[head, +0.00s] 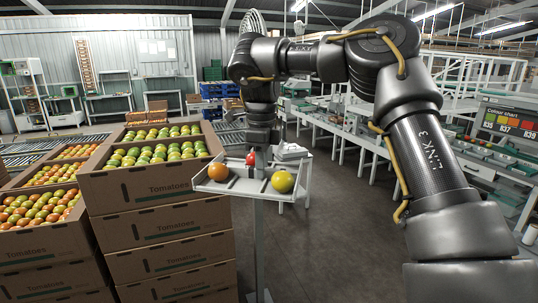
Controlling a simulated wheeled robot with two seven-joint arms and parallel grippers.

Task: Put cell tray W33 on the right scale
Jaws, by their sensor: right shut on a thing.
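A pale grey cell tray (246,186) with low dividers holds an orange tomato (218,172), a red tomato (251,159) and a larger yellow-green tomato (283,181). It appears level, in front of or over a slim grey post (258,245); I cannot tell whether it touches a support. No tray label is readable. My right gripper (262,162) reaches down from above and is shut on the tray near its middle; the fingertips are small and partly hidden. My left gripper is not in view. I cannot clearly make out a right scale.
Stacked cardboard tomato crates (165,222) stand close on the left, with more crates (40,235) farther left. A small white object (290,151) sits behind the tray. The central floor is clear.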

